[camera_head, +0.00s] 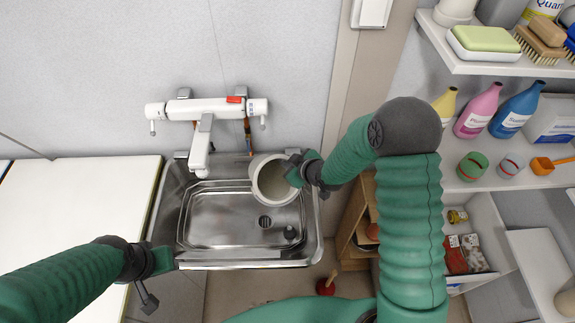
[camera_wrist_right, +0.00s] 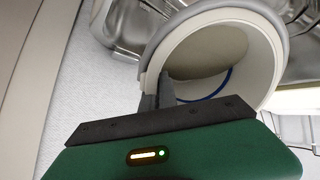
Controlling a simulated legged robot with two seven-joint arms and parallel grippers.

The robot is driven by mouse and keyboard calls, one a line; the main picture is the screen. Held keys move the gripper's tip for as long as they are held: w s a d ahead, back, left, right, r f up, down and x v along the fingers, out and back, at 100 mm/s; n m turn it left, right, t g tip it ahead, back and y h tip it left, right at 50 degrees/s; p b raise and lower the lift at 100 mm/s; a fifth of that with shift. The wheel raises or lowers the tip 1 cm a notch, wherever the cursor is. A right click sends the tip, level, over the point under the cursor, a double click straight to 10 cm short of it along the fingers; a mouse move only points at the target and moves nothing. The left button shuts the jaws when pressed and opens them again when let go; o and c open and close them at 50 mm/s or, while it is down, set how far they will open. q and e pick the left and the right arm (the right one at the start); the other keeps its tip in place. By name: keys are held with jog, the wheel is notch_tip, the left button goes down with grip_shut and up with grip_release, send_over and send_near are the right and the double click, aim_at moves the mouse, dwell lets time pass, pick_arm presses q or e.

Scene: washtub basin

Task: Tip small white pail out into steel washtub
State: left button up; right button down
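The small white pail (camera_head: 257,172) is over the back right part of the steel washtub (camera_head: 165,225), with its open mouth facing the head camera. It looks somewhat tilted; how far I cannot tell. A greyish-beige surface shows inside it. My right gripper (camera_head: 296,168) is at the pail's right rim. In the right wrist view my right gripper's fingers (camera_wrist_right: 160,90) are closed on the wall of the pail (camera_wrist_right: 262,62). My left gripper (camera_head: 150,290) is at the tub's front left corner, away from the pail; its finger gap is unclear.
A white wall tap (camera_head: 199,150) reaches over the tub left of the pail. A drain (camera_head: 264,221) and a small dark object (camera_head: 290,232) are at the tub's bottom. A white counter (camera_head: 75,210) lies left. Shelves with bottles (camera_head: 478,108) stand right.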

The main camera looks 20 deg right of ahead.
jog(key=shift+s+d+r+t+y+b, duration=0.15)
jog(key=shift+s+r+t+b, duration=0.35)
jog(key=shift+t+b, duration=1)
jog(key=shift+s+d+r+t+y+b, duration=0.1)
jog(key=shift+s+r+t+y+b, duration=0.3)
jog(key=shift+b, duration=2)
jog(key=shift+s+d+r+t+y+b, duration=0.15)
jog(key=shift+s+r+t+b, duration=0.5)
jog(key=shift+b, duration=1.05)
jog(key=shift+s+r+t+y+b, duration=0.15)
jog(key=shift+s+t+b, duration=0.5)
jog(key=shift+b, duration=1.05)
jog(key=shift+w+r, duration=0.15)
jog(key=shift+w, duration=0.05)
